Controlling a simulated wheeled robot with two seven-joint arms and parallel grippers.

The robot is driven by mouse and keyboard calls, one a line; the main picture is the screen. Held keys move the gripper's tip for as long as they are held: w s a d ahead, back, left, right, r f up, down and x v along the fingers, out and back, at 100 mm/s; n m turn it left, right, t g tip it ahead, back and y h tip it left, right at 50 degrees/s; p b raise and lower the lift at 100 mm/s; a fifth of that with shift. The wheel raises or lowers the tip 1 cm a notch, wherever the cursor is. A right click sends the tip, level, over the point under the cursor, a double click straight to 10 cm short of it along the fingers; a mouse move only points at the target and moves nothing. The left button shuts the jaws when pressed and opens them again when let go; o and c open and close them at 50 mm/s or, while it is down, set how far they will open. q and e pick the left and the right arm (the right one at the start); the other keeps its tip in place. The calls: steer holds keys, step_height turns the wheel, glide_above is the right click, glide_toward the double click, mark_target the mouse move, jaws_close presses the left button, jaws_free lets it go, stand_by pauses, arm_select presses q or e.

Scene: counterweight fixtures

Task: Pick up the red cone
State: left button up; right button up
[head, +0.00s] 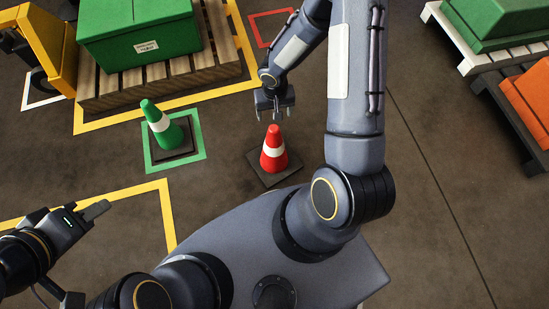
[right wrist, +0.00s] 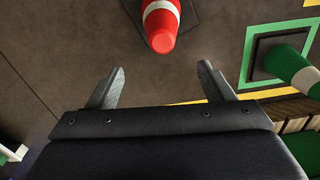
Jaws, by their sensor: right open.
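The red cone (head: 274,150), with a white band and a dark square base, stands upright on the floor near the middle of the head view. In the right wrist view its red tip (right wrist: 162,38) is ahead of the jaws, roughly centred between them. My right gripper (head: 275,115) is open and empty, just beyond the cone in the head view and apart from it. Its two fingers (right wrist: 161,72) are spread in the right wrist view. My left gripper (head: 97,210) is at the lower left, away from the cone; its jaw opening is unclear.
A green cone (head: 165,128) stands inside a green floor square (head: 148,165) to the left. A green crate (head: 140,40) sits on a wooden pallet (head: 185,80) behind it. More pallets with a green and an orange crate (head: 530,98) are at right. Floor right of my arm is clear.

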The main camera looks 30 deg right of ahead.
mark_target(274, 128)
steer(key=f+b, duration=0.1)
steer(key=f, duration=0.3)
steer(key=f+b, duration=0.2)
steer(key=f, duration=0.2)
steer(key=f+b, duration=0.1)
steer(key=f, duration=0.2)
steer(key=shift+s+a+f, duration=0.3)
steer(key=shift+s+f, duration=0.05)
steer(key=shift+f, duration=0.05)
steer(key=shift+r, duration=0.1)
jaws_close()
